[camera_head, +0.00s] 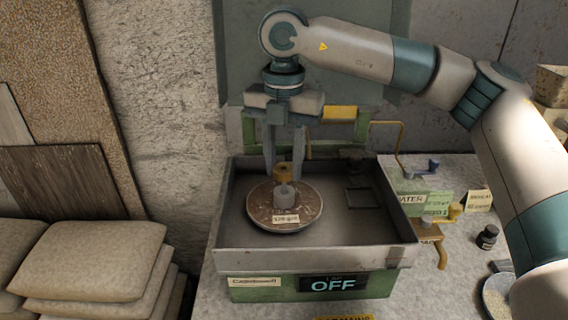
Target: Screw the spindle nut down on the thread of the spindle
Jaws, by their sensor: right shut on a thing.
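My right gripper (284,168) comes down from above, its two fingers pointing straight down over the round brown disc (262,213). It is shut on the spindle nut (284,171), a small brass-coloured piece between the fingertips. Directly below the nut a short light-grey cylinder (284,197), which looks like part of the spindle, stands upright near the middle of the disc. The thread itself does not show, and I cannot tell how far the nut is engaged on it. My left gripper is not in view.
The disc lies inside a grey metal tray (310,259) with raised walls, on a green machine marked OFF (333,284). Stacked sacks (90,262) stand at left.

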